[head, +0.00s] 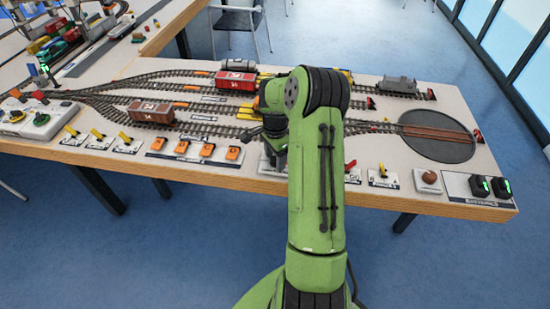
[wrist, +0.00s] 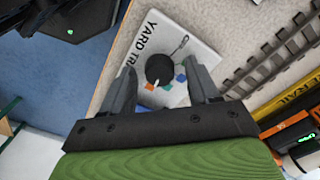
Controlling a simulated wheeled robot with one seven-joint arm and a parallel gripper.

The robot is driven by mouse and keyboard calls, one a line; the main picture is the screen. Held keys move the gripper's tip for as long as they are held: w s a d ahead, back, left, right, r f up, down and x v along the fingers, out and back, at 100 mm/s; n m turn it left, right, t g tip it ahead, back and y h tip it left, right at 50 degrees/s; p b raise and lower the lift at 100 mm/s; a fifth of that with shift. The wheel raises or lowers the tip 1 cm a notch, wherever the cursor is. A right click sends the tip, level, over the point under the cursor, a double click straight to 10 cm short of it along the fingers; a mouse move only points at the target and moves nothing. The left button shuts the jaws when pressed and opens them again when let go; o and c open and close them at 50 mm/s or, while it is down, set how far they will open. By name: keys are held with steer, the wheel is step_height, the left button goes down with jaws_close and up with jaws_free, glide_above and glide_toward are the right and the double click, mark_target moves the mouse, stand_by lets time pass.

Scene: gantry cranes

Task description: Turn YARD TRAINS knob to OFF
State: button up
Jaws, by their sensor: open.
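The YARD TRAINS panel (wrist: 190,48) is a white plate near the table edge, with part of its lettering readable in the wrist view. Its round black knob (wrist: 159,68) sits between my fingers, with small coloured marks beside it. Which mark the knob points to is too small to tell. My gripper (wrist: 164,82) is open, one finger on each side of the knob, with gaps visible. In the head view my green arm covers most of this panel and the knob.
Orange push buttons (head: 207,150) and yellow levers (head: 97,135) line the table's front to the left. A red lever (head: 351,167) and a brown knob (head: 430,176) are to the right. Tracks with a red wagon (head: 236,84) and a turntable (head: 437,150) lie behind.

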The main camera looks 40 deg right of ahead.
steer(key=c, duration=1)
steer(key=shift+c, duration=0.2)
